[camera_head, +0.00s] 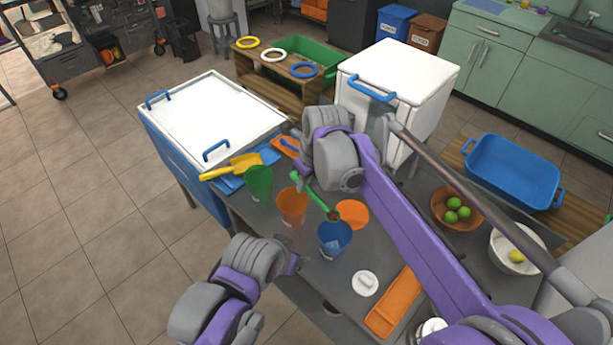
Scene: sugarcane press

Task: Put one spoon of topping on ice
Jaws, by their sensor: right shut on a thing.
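My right gripper (299,178) is shut on a green spoon (315,196). The spoon slants down to the right, and its bowl holds something dark brown (333,215) at the rim of the blue cup (335,240). I cannot tell whether it touches the cup. An orange cup (291,207) and a green cup (258,184) stand to the left. The contents of the cups are hard to make out, so ice is not clearly seen. My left gripper (296,262) is left of the blue cup, low over the counter edge; its jaw opening is unclear.
An orange round dish (353,213) sits behind the blue cup. A white lid (365,283) and an orange tray (394,303) lie in front. A yellow scoop (232,168) rests near the white-lidded chest (215,112). A bowl of limes (443,206) stands right, beyond my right arm.

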